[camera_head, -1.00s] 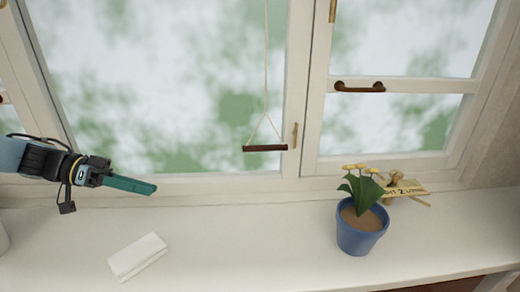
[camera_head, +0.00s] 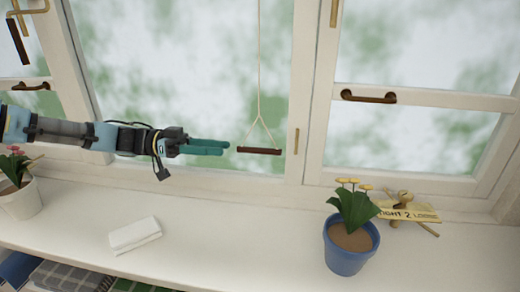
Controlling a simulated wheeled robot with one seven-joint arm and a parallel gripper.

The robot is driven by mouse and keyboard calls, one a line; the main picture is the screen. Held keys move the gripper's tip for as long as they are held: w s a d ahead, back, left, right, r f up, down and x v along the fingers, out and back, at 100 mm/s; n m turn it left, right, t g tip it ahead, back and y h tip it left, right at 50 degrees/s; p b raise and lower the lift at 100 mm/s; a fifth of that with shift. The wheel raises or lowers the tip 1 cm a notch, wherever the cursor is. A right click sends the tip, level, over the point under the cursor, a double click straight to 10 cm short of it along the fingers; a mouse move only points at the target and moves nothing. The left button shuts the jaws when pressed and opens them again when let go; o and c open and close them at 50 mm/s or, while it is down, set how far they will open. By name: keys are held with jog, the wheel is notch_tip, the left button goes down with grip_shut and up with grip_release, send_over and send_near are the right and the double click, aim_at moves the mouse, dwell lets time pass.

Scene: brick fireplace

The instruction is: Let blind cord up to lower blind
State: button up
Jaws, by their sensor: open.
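The blind cord (camera_head: 259,75) hangs in front of the middle window pane. It splits into a small triangle that holds a dark brown wooden bar handle (camera_head: 260,151), which hangs level above the sill. My gripper (camera_head: 228,147) reaches in from the left, its teal fingers pointing right at about the handle's height. The gripper is open and empty. The blind itself is not visible.
A blue pot with yellow flowers (camera_head: 350,246) stands on the white sill (camera_head: 230,230) at right, before a wooden figure with a sign (camera_head: 405,211). A folded white cloth (camera_head: 134,235) and a white flowerpot (camera_head: 20,199) are at left. The sill below the handle is clear.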

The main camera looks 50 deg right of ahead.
aim_at(253, 151)
jog(key=p+x, duration=0.3)
jog(key=x, duration=0.6)
jog(key=shift+f, duration=0.1)
grip_shut()
dwell(1.2)
